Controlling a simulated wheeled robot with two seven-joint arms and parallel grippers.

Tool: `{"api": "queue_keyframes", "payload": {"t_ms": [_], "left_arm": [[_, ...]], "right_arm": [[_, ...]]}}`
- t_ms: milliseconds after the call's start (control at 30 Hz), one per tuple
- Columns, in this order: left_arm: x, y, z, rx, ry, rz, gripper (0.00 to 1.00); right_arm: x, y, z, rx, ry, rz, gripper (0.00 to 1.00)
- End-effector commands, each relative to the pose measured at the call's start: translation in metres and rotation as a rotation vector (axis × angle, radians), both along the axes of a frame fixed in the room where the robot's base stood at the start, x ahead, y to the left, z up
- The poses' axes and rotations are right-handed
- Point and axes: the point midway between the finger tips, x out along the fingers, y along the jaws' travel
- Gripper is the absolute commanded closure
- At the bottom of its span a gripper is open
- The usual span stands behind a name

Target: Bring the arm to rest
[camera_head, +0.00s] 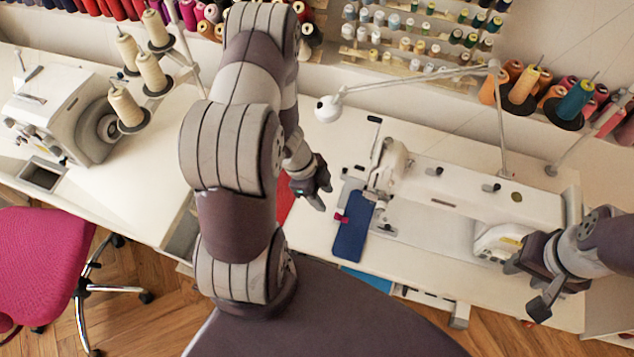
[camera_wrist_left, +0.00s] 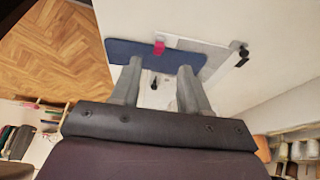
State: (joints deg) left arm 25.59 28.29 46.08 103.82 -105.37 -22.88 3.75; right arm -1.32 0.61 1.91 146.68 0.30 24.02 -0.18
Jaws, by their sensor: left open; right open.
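My left arm rises in the middle of the head view and bends down to the left gripper (camera_head: 318,192), which is above the white sewing table (camera_head: 310,240). In the left wrist view the left gripper (camera_wrist_left: 157,90) has its two fingers apart with nothing held between them. A blue fabric piece (camera_head: 353,225) with a small pink clip (camera_head: 341,218) lies on the table, right of the left gripper and apart from it. My right gripper (camera_head: 528,285) is at the lower right of the head view, near the right end of the sewing machine, and appears empty.
A white sewing machine (camera_head: 460,188) stands on the table, with a thin lamp arm (camera_head: 420,83) behind it. An overlocker (camera_head: 65,115) with thread cones is at left. A pink chair (camera_head: 45,262) stands at lower left. Thread racks line the back.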

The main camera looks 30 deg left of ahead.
Motion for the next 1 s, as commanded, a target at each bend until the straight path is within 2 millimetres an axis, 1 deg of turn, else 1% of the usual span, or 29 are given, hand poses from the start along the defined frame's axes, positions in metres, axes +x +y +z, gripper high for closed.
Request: {"api": "queue_keyframes", "payload": {"t_ms": [33,100,200,300,500,567,633,667,700,733,767,800,833,867,900,933,967,1000], "left_arm": [[-0.001,0.005,0.014,0.0,-0.001,0.003,0.55],[-0.002,0.009,0.026,0.0,0.0,0.002,0.55],[-0.004,0.013,0.035,-0.001,0.001,0.001,0.55],[-0.004,0.015,0.039,0.0,0.001,0.001,0.55],[-0.004,0.018,0.037,0.012,0.0,-0.003,0.55],[-0.003,0.027,0.034,0.059,0.007,0.051,0.55],[-0.006,0.043,0.032,0.135,0.043,0.212,0.55],[-0.006,0.053,0.036,0.181,0.057,0.309,0.55],[-0.007,0.066,0.046,0.248,0.079,0.448,0.55],[-0.009,0.073,0.057,0.298,0.099,0.559,0.55],[-0.011,0.077,0.07,0.341,0.12,0.668,0.55],[-0.017,0.078,0.088,0.386,0.153,0.811,0.55],[-0.022,0.074,0.102,0.406,0.179,0.911,0.55],[-0.028,0.067,0.117,0.415,0.206,1.005,0.55],[-0.035,0.054,0.135,0.411,0.242,1.119,0.55],[-0.04,0.041,0.148,0.395,0.268,1.192,0.55],[-0.045,0.027,0.16,0.372,0.291,1.253,0.55],[-0.05,0.007,0.174,0.33,0.316,1.32,0.55]], "right_arm": [[0.0,0.0,0.007,0.0,0.0,0.0,0.57],[0.0,0.0,0.01,0.0,0.0,0.0,0.57],[0.0,0.0,0.013,0.0,0.0,0.0,0.57],[0.0,0.0,0.013,0.0,0.0,0.0,0.57],[0.0,0.0,0.012,0.0,0.0,0.0,0.57],[0.0,0.0,0.012,0.0,0.0,0.0,0.57],[0.0,0.0,0.013,0.0,0.0,0.0,0.57],[0.0,0.0,0.013,0.0,0.0,0.0,0.57],[0.0,0.0,0.013,0.0,0.0,0.0,0.57],[0.0,0.0,0.013,0.0,0.0,0.0,0.57],[0.0,0.0,0.013,0.0,0.0,0.0,0.57],[0.0,0.0,0.013,0.0,0.0,0.0,0.57],[0.0,0.0,0.013,0.0,0.0,0.0,0.57],[0.0,0.0,0.013,0.0,0.0,0.0,0.57],[0.0,0.0,0.012,0.0,0.0,0.0,0.57],[0.0,0.0,0.012,0.0,0.0,0.0,0.57],[0.0,0.0,0.012,0.0,0.0,0.0,0.57],[0.0,0.0,0.012,0.0,0.0,0.0,0.57]]}}
